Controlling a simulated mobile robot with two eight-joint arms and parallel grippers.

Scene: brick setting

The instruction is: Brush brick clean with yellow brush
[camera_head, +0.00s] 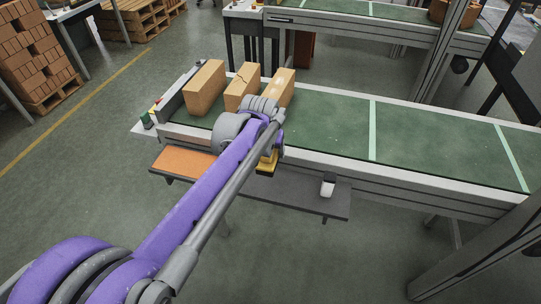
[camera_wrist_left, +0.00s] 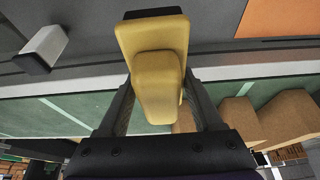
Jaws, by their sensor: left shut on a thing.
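My left gripper (camera_wrist_left: 158,85) is shut on the yellow brush (camera_wrist_left: 152,40), whose dark end points away from my wrist. In the head view the yellow brush (camera_head: 268,164) shows below my wrist, over the shelf at the conveyor's near side; my arm hides most of the gripper. Three tan bricks stand on the conveyor's green belt: a left brick (camera_head: 205,87), a middle brick (camera_head: 241,88) with a dark jagged line on top, and a right brick (camera_head: 283,86) with a pale patch. The brush is apart from the bricks. My right gripper is not in view.
The shelf has an orange pad (camera_head: 183,162) at left and a dark grey part (camera_head: 300,196) holding a small white-and-dark object (camera_head: 328,185). The belt (camera_head: 430,140) right of the bricks is clear. Brick pallets (camera_head: 35,60) stand far left.

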